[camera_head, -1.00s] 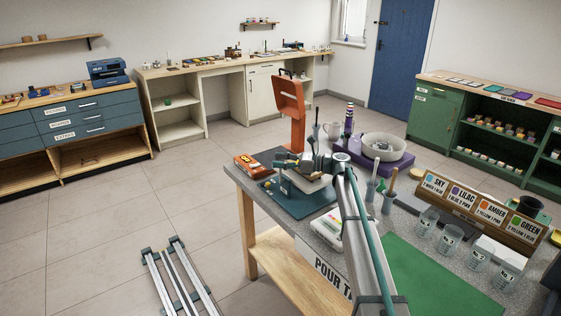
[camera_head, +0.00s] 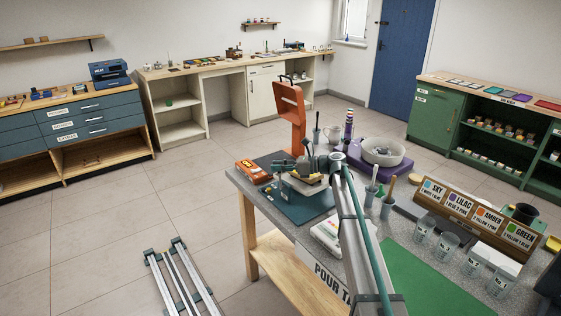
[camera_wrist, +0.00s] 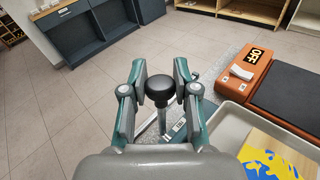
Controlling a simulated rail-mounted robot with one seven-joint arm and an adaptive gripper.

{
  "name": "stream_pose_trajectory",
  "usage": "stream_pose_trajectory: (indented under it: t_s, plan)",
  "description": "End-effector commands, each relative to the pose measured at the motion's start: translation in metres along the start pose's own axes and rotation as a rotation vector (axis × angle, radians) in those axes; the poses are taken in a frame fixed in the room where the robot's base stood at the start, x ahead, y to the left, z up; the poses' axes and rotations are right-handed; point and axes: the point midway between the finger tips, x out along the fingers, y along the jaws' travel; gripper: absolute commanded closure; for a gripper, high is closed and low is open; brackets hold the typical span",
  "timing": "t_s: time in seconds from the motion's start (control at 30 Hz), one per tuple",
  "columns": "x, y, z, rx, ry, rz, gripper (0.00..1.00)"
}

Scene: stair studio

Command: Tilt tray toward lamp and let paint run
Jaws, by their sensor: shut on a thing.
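My gripper (camera_wrist: 158,92) is shut on a black ball knob (camera_wrist: 160,84) on a metal rod in the wrist view. In the head view my gripper (camera_head: 310,158) is over the teal base (camera_head: 305,208) at the table's far left corner. The tray (camera_wrist: 232,118) has a pale rim. In it lies a wooden panel with yellow and blue paint (camera_wrist: 270,162). Its exact tilt is hard to tell. The tray is small and partly hidden by my gripper in the head view. The orange lamp (camera_head: 291,105) stands upright behind it. An orange box (camera_wrist: 258,55) reads OFF.
A white bowl (camera_head: 382,150) on a purple stand, tool cups (camera_head: 387,207), clear cups (camera_head: 423,230) and a labelled rack (camera_head: 470,222) crowd the table's right side. A white device (camera_head: 326,235) lies in front of the tray base. A green mat (camera_head: 430,285) lies clear.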

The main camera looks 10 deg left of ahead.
Motion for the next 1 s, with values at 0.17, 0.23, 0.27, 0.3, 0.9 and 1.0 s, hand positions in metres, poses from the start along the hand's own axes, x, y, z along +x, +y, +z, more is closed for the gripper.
stream_pose_trajectory:
  t_s: [0.17, 0.23, 0.27, 0.3, 0.9, 1.0]
  plan:
    - [0.0033, -0.0033, 0.0019, 0.032, 0.032, 0.0, 1.0]
    - [0.0035, -0.0035, 0.0006, 0.035, 0.035, 0.0, 1.0]
    - [0.0036, -0.0035, 0.0003, 0.035, 0.035, 0.0, 1.0]
    - [0.0036, -0.0035, 0.0, 0.035, 0.035, -0.001, 1.0]
    - [0.0029, -0.0034, -0.0002, 0.034, 0.034, -0.001, 0.46]
    - [-0.0003, -0.0036, -0.0001, 0.034, 0.034, -0.002, 0.46]
